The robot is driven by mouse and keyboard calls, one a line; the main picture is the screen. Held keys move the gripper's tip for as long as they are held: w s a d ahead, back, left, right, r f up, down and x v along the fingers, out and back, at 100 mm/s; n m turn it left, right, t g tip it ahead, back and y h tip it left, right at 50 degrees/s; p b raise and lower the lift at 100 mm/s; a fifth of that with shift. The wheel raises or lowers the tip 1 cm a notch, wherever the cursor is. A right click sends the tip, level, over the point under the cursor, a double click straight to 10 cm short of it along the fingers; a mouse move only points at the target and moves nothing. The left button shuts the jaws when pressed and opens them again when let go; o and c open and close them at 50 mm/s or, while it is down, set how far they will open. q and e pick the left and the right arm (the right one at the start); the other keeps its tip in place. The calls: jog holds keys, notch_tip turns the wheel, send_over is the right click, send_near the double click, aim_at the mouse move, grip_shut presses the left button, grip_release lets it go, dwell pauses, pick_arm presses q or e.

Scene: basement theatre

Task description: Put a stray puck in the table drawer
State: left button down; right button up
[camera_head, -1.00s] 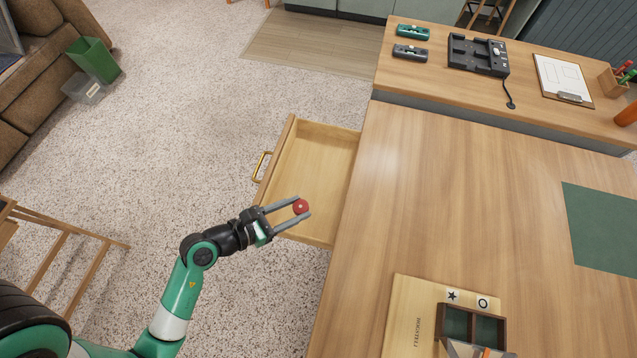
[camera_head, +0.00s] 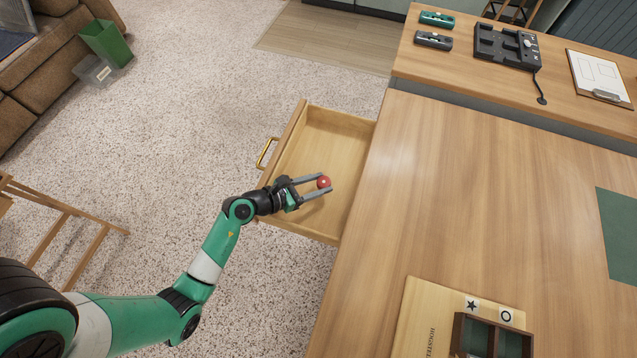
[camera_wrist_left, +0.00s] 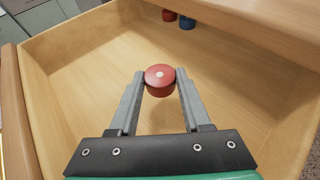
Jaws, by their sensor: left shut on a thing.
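A red puck (camera_head: 323,182) with a pale dot on top is between the fingertips of my left gripper (camera_head: 321,186). The left gripper is shut on it, over the open table drawer (camera_head: 305,160). The left wrist view shows the puck (camera_wrist_left: 160,79) between both fingers, with the drawer floor (camera_wrist_left: 80,75) below. The drawer is pulled out from the left side of the wooden table (camera_head: 470,190); its brass handle (camera_head: 266,152) faces left. In the left wrist view, another red puck (camera_wrist_left: 169,15) and a blue puck (camera_wrist_left: 187,21) sit toward the drawer's far end, by the table edge. My right gripper is not in view.
A wooden board (camera_head: 430,315) with a divided dark box (camera_head: 488,338) lies at the table's near side. A side counter (camera_head: 445,75) holds a black charger dock (camera_head: 505,46) and a clipboard (camera_head: 602,78). A wooden stool (camera_head: 75,217) stands at left. Speckled floor surrounds the drawer.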

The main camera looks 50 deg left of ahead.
pick_arm(q)
jog(key=shift+f+b, duration=0.3)
jog(key=shift+f, duration=0.25)
jog(key=shift+c, duration=1.8)
grip_release()
